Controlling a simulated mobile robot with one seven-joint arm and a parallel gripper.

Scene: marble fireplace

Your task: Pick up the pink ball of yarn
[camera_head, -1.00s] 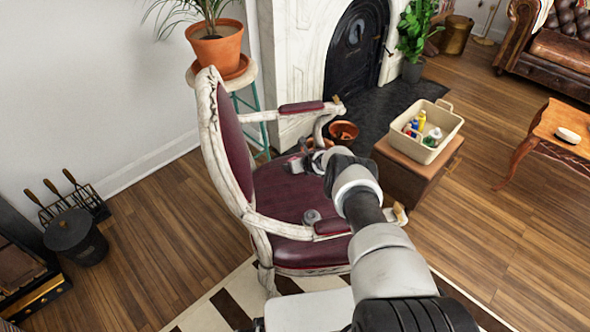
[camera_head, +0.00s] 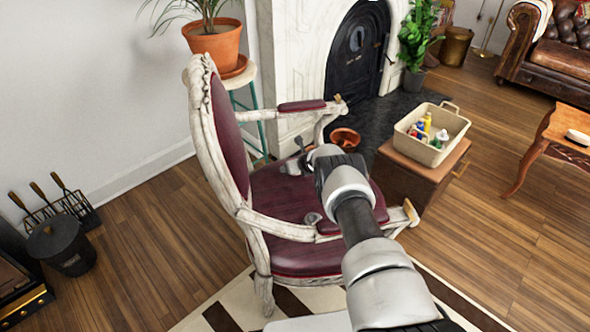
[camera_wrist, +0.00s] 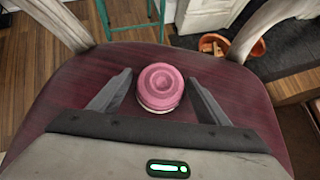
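My gripper (camera_wrist: 160,88) is open, with one finger on each side of the yarn and a gap to each. I cannot tell its exact height above the seat. In the head view my gripper (camera_head: 300,160) is over the seat of the white-framed armchair (camera_head: 283,198), and the yarn cannot be made out there, likely hidden by my arm.
The chair's armrests (camera_head: 302,106) stand on both sides of my arm. A cream basket with bottles (camera_head: 455,125) sits on a wooden box (camera_head: 422,180) to the right. A terracotta pot (camera_head: 345,138) is on the floor behind the chair. A potted plant (camera_head: 215,45) stands on a stool.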

